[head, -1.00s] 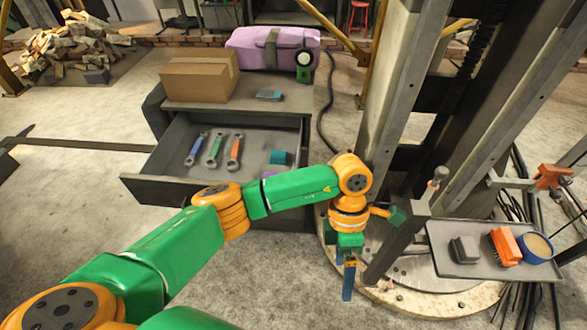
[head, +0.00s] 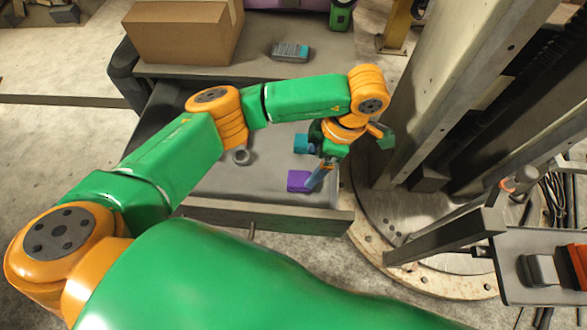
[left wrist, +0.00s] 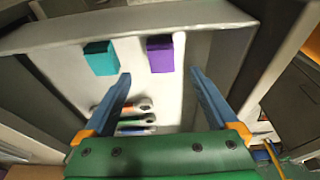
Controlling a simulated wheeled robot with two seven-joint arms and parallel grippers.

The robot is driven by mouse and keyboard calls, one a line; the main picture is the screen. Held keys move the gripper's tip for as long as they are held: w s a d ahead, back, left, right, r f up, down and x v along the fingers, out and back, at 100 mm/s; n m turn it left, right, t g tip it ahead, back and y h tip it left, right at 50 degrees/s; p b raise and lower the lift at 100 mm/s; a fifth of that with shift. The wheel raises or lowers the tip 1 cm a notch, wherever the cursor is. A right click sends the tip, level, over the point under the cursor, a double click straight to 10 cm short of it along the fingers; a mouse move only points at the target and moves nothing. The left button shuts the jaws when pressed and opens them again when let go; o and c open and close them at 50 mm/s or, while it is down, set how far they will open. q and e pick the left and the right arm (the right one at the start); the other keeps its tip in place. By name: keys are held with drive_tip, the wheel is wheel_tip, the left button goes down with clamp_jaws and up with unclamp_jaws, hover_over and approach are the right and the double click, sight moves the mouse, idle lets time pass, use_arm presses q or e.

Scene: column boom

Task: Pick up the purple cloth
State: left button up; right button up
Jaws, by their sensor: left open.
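The purple cloth (head: 298,181), a small folded block shape, lies in the open drawer (head: 240,207) near its front right corner. It also shows in the left wrist view (left wrist: 160,53), just beyond the gap between the fingertips. My left gripper (head: 318,179) is open and empty, with its blue fingers pointing down just right of the cloth in the head view. In the left wrist view the gripper (left wrist: 160,74) has nothing between its fingers. I cannot tell whether a finger touches the cloth. My right gripper is not in view.
A teal block (head: 301,144) lies beside the cloth; wrenches (left wrist: 125,118) lie further in. A cardboard box (head: 184,30) and a small grey-teal device (head: 290,51) stand on the cabinet top. A metal column (head: 450,90) rises at right, near a tray (head: 508,268).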

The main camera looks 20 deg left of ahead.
sight(300, 178)
use_arm(q)
drive_tip(key=shift+s+f, duration=0.1)
drive_tip(key=shift+f, duration=0.3)
drive_tip(key=x, duration=0.2)
drive_tip(key=p+x, duration=0.1)
drive_tip(key=x, duration=0.3)
drive_tip(key=shift+s+a+f, duration=0.1)
drive_tip(key=shift+a, duration=0.2)
drive_tip(key=c, duration=1.4)
wheel_tip(300, 178, up, 10)
drive_tip(key=shift+r+p, duration=0.1)
drive_tip(key=shift+p, duration=0.6)
drive_tip(key=shift+c, duration=0.2)
